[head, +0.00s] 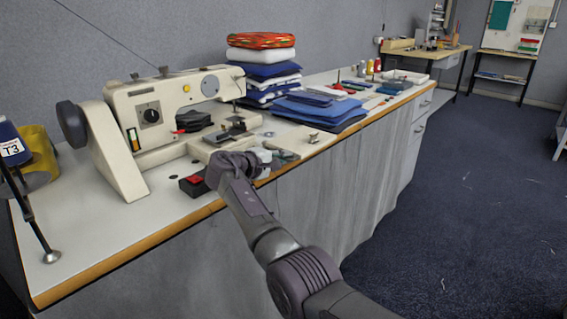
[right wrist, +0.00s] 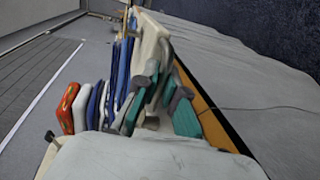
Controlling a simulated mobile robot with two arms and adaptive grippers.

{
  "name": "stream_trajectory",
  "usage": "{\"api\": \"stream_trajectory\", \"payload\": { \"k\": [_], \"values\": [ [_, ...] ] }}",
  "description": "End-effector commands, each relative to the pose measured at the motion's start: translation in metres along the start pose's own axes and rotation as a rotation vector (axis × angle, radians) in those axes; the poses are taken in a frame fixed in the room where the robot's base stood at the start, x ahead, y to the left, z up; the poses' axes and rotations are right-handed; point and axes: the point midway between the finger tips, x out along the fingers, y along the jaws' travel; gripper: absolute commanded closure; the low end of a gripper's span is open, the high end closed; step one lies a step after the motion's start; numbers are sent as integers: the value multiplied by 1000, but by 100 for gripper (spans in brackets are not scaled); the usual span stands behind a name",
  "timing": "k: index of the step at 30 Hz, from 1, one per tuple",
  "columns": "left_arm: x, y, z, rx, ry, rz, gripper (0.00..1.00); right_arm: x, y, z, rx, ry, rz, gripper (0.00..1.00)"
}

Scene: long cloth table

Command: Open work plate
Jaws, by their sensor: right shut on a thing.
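The cream sewing machine (head: 165,112) stands on the long table, with its pale work plate (head: 205,150) low at its front right. My right gripper (head: 268,158) is at the plate's front right end, close to the table's front edge. It is shut on the work plate, though the head view partly hides the contact behind my wrist. In the right wrist view my right gripper (right wrist: 160,100) shows its grey and green fingers close above a broad pale surface at the bottom. My left gripper is not in view.
Folded blue cloths (head: 320,108) lie right of the machine, before a stack of cushions (head: 263,70). A small red-topped black box (head: 195,184) sits by the front edge. A black stand (head: 32,215) is at the left.

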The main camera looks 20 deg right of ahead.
Motion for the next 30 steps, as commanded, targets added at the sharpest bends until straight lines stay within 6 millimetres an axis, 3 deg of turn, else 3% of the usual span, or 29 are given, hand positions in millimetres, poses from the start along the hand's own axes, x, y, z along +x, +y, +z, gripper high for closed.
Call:
{"api": "stream_trajectory", "payload": {
  "k": [16, 17, 21, 30],
  "values": [
    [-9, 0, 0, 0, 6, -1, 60, -2, -4, -1, 0, -7, -5, 100],
    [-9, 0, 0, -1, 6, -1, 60, -2, -4, -1, 0, -7, -5, 86],
    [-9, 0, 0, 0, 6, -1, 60, -2, -3, -1, 0, -9, -3, 65],
    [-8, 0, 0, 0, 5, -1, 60, -2, -1, 0, 2, -10, -1, 65]
  ]
}}
